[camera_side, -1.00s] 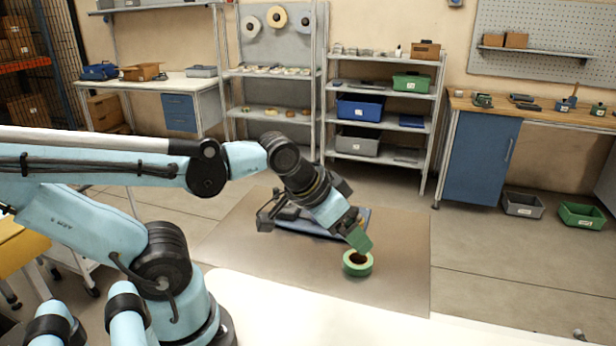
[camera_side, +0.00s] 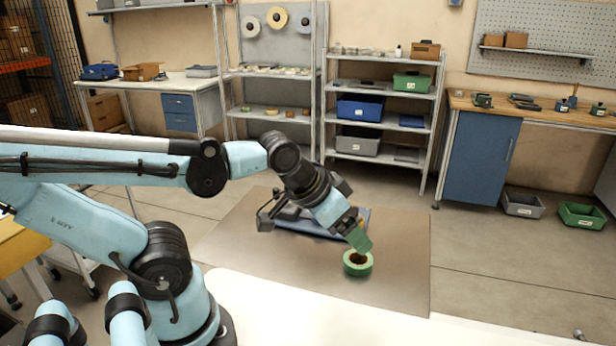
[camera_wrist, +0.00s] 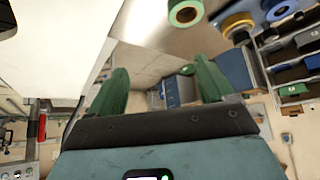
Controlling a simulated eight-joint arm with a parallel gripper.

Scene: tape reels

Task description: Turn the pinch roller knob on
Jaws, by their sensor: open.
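My gripper (camera_side: 360,243) has green fingers and points down to the right in the side view. It appears just above or behind a green tape reel (camera_side: 357,268); I cannot tell if they touch. In the wrist view my gripper (camera_wrist: 160,85) has its two green fingers wide apart with nothing between them. The green reel (camera_wrist: 185,13) shows beyond them at the top edge. A blue and dark machine (camera_side: 365,216) lies behind my gripper, partly hidden by it. I cannot make out the pinch roller knob.
The machine and reel sit on a grey-brown surface (camera_side: 405,265) with bare room to the right. A yellow and blue round part (camera_wrist: 237,22) and a blue ring (camera_wrist: 281,9) show in the wrist view. A white surface (camera_side: 270,305) lies in front. Shelves (camera_side: 382,97) stand behind.

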